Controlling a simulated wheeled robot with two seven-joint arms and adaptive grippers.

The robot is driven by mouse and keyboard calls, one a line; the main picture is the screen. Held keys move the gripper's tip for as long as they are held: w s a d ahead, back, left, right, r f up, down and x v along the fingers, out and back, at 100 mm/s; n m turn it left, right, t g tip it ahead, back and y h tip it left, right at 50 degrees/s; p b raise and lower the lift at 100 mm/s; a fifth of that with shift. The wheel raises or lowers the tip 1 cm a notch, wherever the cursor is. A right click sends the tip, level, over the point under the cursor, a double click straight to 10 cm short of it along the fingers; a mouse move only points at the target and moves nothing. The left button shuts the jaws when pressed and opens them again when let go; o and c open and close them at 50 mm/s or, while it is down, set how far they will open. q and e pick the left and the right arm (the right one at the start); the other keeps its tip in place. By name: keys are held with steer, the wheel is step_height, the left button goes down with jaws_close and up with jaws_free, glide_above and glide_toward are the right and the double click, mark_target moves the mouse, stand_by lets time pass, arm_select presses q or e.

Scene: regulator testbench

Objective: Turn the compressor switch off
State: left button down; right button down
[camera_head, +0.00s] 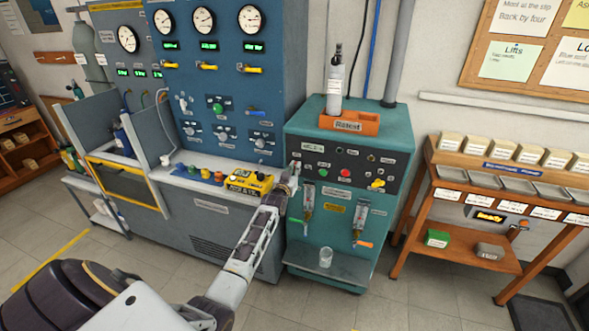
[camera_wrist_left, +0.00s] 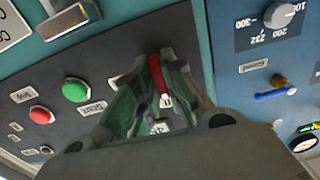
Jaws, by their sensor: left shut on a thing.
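The teal compressor machine (camera_head: 300,130) stands at the centre of the head view with a dark control panel (camera_head: 352,160). My left gripper (camera_head: 293,172) is at the left end of this panel. In the left wrist view the gripper (camera_wrist_left: 157,85) is shut on a small switch with a red part (camera_wrist_left: 156,72) that shows between the fingertips. The fingers cover most of the switch, and its label is partly hidden, so I cannot tell its position. My right gripper is in neither view.
A green button (camera_wrist_left: 75,90) and a red button (camera_wrist_left: 41,114) sit beside the gripper on the panel. A blue gauge bench (camera_head: 225,100) stands close on the left. An orange tray (camera_head: 349,123) with a grey bottle (camera_head: 335,80) is on top.

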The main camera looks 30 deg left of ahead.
arm_select(q)
steer(key=shift+f, duration=0.15)
stand_by(0.4)
steer(key=c, duration=1.5)
jaws_free()
steer(key=v, duration=1.2)
steer(key=shift+n, duration=0.3)
